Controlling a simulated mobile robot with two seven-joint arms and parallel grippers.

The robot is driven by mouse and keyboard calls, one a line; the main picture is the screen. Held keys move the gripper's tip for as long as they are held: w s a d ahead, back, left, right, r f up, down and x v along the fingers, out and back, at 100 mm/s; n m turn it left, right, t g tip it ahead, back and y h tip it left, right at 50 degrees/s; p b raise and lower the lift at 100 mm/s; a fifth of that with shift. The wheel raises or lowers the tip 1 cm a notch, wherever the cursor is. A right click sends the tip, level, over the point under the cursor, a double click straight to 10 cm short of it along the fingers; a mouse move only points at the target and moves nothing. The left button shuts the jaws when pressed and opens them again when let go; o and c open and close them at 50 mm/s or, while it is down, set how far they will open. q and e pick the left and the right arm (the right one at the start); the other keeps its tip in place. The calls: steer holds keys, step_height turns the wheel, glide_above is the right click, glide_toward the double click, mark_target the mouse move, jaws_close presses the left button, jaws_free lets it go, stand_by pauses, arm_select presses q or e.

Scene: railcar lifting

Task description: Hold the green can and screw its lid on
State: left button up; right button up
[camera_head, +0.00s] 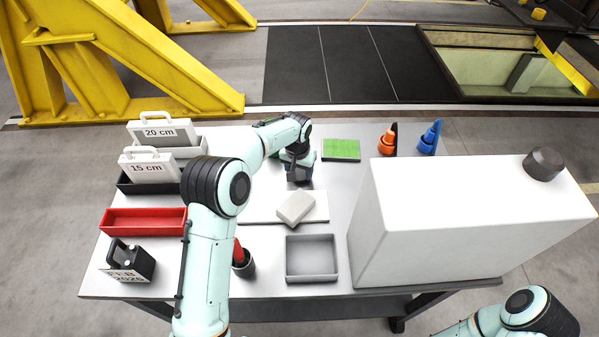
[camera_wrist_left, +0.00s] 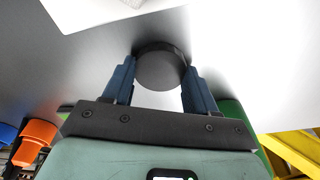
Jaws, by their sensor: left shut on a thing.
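My left gripper (camera_head: 298,180) points down over the middle of the table. In the left wrist view its two blue fingers (camera_wrist_left: 160,88) are shut on a dark round lid (camera_wrist_left: 162,68). I cannot tell whether the lid touches the table. A green thing, probably the can (camera_head: 268,122), shows in a small part behind my left forearm in the head view. A green rounded side, likely the can (camera_wrist_left: 236,112), also shows beside the gripper in the left wrist view, partly covered. My right gripper is outside the frames; only part of the right arm shows at the lower right.
A white pad with a pale block (camera_head: 296,207) lies in front of the gripper, a grey tray (camera_head: 312,257) nearer. A large white box (camera_head: 450,225) fills the right side. A green pad (camera_head: 341,149), orange tool (camera_head: 387,143) and blue tool (camera_head: 428,139) are behind.

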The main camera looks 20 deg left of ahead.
mark_target(299, 175)
arm_select(q)
step_height(299, 175, up, 20)
steer(key=p, duration=0.3)
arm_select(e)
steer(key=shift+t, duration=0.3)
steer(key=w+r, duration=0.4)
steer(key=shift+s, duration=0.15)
